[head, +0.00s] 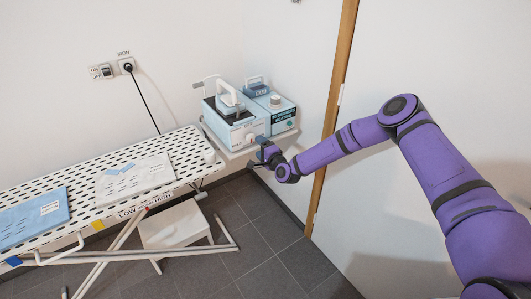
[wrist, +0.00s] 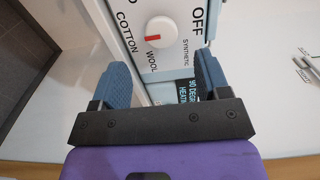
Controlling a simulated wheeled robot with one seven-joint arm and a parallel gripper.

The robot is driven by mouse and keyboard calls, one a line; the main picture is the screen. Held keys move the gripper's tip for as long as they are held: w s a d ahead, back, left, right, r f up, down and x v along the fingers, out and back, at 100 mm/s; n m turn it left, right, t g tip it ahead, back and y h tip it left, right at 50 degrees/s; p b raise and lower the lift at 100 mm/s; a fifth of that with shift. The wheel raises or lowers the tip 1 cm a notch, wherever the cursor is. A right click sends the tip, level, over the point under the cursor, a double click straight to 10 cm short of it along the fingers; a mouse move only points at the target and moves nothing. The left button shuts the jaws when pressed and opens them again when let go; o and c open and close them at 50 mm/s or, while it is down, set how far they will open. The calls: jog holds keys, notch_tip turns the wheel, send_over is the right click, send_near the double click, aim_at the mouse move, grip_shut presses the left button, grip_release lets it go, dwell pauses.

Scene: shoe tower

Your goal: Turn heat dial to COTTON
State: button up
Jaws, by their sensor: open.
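The heat dial (wrist: 161,31) is a round white knob on a white panel in the wrist view. Its red pointer mark lies on the lower left side of the knob, toward the COTTON and WOOL side; exactly which label it points at I cannot tell. The COTTON label (wrist: 128,35) is left of the dial, WOOL (wrist: 151,62) below it, SYNTHETIC and OFF to its right. My gripper (wrist: 163,75) is open, its two blue fingers apart and nothing between them, with the dial beyond the tips. In the head view my gripper (head: 266,153) is at the front of the light blue steam station (head: 238,133).
The ironing board (head: 75,190) with folded cloths extends to the left. A second blue box (head: 283,120) stands right of the station. A wall socket (head: 127,66) with a plugged black cord is behind. A wooden door frame (head: 335,90) is close to my arm.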

jog(key=shift+v, duration=2)
jog(key=s+d+r+n+g+h, duration=0.2)
jog(key=s+d+r+n, duration=0.3)
jog(key=r, duration=0.7)
jog(key=s+d+r+n+g+h, duration=0.35)
jog(key=d+r, duration=0.35)
jog(key=r, duration=0.4)
jog(key=s+d+r+n+g+h, duration=0.1)
jog(key=s+d+r+n+h, duration=0.3)
jog(key=r, duration=0.8)
jog(key=s+d+r+g, duration=0.1)
jog(key=s+d+r, duration=0.2)
jog(key=s, duration=0.3)
jog(key=s+d+r+m, duration=0.1)
jog(key=s+d+r, duration=0.3)
jog(key=s, duration=0.2)
jog(key=s+d+r+g, duration=0.1)
jog(key=s+d+r, duration=0.2)
jog(key=s, duration=0.3)
jog(key=s+d, duration=0.2)
jog(key=s, duration=0.7)
jog(key=s+d+r+g, duration=0.1)
jog(key=s+d, duration=0.1)
jog(key=s, duration=0.8)
jog(key=shift+w+h, duration=0.1)
jog(key=shift+h, duration=0.15)
jog(key=shift+c, duration=0.2)
